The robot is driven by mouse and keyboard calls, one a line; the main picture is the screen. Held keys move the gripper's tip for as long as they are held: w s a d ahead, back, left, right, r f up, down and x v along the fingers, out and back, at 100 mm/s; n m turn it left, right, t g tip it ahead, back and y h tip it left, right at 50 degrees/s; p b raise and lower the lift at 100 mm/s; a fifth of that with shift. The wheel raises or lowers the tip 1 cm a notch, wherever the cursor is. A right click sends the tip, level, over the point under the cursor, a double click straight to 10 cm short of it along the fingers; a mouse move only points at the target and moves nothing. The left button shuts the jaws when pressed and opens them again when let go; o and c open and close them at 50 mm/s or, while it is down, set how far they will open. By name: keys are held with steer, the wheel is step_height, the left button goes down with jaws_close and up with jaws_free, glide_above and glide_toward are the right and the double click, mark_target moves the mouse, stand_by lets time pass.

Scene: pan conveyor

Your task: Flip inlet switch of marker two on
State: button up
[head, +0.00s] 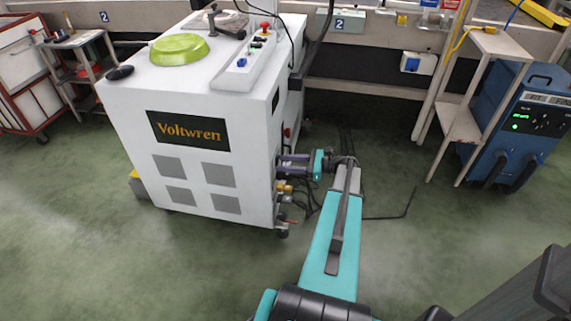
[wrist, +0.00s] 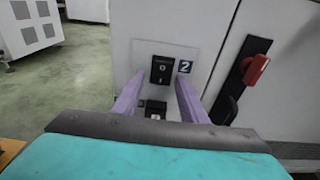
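In the head view my gripper (head: 284,164) is at the right side of the white Voltwren cabinet (head: 215,155).
A red-handled switch (wrist: 256,69) on a black plate is to the right in the wrist view. Cables and fittings (head: 290,190) stick out low beside the cabinet. A blue machine (head: 518,120) and a shelf stand (head: 462,122) are at right. The green floor in front is clear.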

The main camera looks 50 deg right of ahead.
steer(key=p+v, duration=0.2)
steer(key=v, duration=1.2)
steer(key=shift+p, duration=0.3)
stand_by(0.4)
